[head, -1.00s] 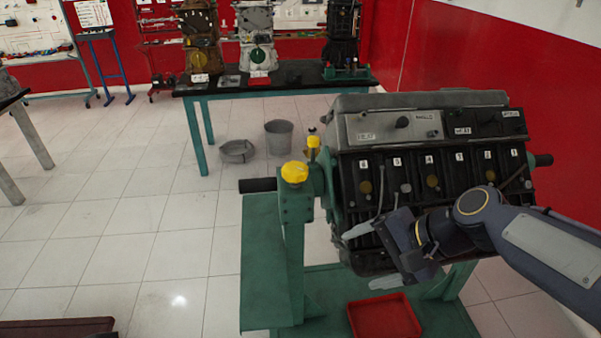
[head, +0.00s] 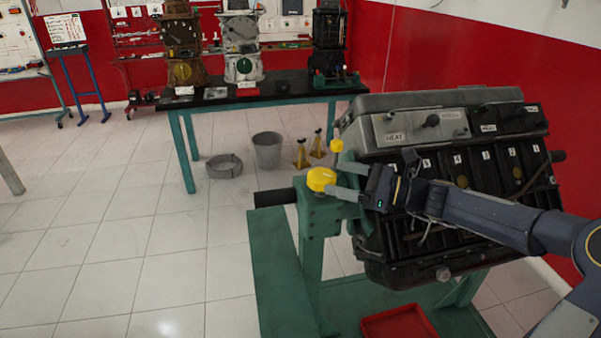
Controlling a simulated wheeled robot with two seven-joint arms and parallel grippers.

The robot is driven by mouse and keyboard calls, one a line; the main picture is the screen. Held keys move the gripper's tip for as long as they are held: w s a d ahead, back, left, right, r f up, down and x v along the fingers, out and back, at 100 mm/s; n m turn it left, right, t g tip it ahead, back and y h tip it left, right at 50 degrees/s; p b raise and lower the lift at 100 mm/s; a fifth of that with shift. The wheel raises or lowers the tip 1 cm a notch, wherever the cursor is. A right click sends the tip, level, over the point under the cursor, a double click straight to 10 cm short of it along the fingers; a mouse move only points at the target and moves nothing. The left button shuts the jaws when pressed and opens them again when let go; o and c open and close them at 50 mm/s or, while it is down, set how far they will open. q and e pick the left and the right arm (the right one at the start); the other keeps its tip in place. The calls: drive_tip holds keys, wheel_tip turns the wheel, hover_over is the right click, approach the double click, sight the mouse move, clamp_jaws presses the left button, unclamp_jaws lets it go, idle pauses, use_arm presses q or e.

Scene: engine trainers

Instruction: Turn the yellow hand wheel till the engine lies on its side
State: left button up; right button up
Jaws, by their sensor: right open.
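The yellow hand wheel (head: 320,180) sits on top of the green stand's post, at the left end of the engine. A smaller yellow knob (head: 337,146) stands just behind it. The dark engine (head: 470,170) with its grey cover hangs on the stand, cover up and slightly tilted. My right gripper (head: 343,180) reaches in from the right in front of the engine. Its fingers are apart and point left at the wheel, tips close to its right side. I cannot tell whether they touch it. My left gripper is out of view.
The green stand base (head: 275,275) carries a red tray (head: 398,324) below the engine. Behind are a dark-topped bench (head: 260,92) with several engine parts, a grey bucket (head: 267,150) and yellow jack stands (head: 301,153).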

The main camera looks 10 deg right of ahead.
sight(314, 172)
drive_tip(key=x, duration=0.7)
drive_tip(key=shift+p, duration=0.35)
drive_tip(key=shift+s, duration=0.1)
